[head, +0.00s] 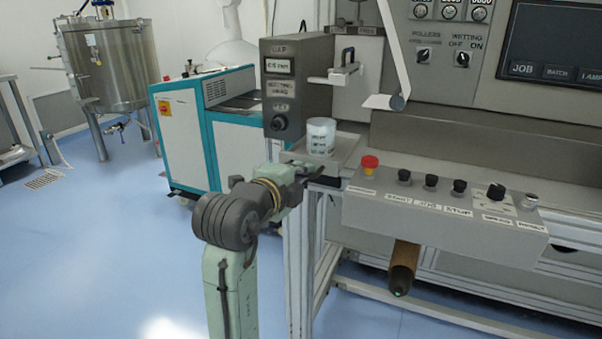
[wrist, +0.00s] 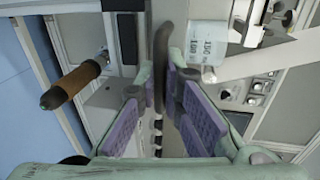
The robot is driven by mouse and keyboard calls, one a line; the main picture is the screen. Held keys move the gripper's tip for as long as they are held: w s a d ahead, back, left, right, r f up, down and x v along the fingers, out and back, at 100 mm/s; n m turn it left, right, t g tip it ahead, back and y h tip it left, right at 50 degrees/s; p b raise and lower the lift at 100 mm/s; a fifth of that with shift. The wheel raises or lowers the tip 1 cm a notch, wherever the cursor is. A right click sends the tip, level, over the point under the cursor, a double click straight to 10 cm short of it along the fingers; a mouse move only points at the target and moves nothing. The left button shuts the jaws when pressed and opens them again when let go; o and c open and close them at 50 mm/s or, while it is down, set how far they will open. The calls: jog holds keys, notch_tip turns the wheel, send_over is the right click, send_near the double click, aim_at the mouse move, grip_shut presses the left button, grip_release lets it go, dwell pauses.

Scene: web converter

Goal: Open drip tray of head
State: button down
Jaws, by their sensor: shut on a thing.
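The drip tray (head: 346,149) is a shallow pale tray below the grey head unit (head: 296,82) with the GAP display. A white graduated beaker (head: 320,137) stands upright at the tray; it also shows in the wrist view (wrist: 206,42). My gripper (head: 316,172) is at the tray's front edge, just below the beaker. In the wrist view, my gripper's purple-padded fingers (wrist: 161,88) are closed around a dark grey bar (wrist: 162,50), which looks like the tray's handle. In the head view my gripper hides most of that bar. I cannot tell how far out the tray is.
A control box (head: 440,212) with a red emergency button (head: 369,164) juts out close to the right of my gripper. A brown roller (head: 404,268) sticks out below it. A teal and white cabinet (head: 190,130) stands behind at left. The blue floor at left is clear.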

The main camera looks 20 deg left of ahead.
jog(key=c, duration=1.7)
grip_release()
jog(key=s+r, duration=0.2)
jog(key=s, duration=0.9)
jog(key=shift+s+a+r, duration=0.2)
jog(key=shift+s, duration=0.15)
